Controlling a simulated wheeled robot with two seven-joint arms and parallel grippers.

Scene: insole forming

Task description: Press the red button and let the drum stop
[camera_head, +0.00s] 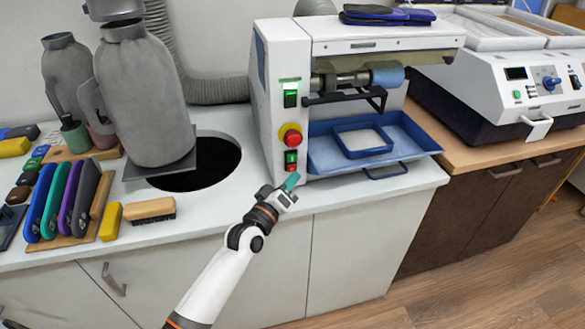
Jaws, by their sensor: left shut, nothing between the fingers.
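The white machine (275,75) stands on the counter. On its front left post are a large red mushroom button (291,138) on a yellow base, and below it a small panel with a green button (291,157) and a red button (291,168). The drum (388,76), a blue-grey roller on a metal shaft, sits in the machine's opening; whether it turns cannot be told. My left gripper (291,182) is shut and empty, its teal fingertips just below the small red button; contact cannot be made out. My right gripper is not in view.
A blue tray (425,142) with a smaller blue frame (363,139) lies under the drum. Left of the machine are a dark round hole (215,165), grey bags (145,95), a brush (150,210) and several coloured insoles (60,200). Another white machine (500,80) stands at right.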

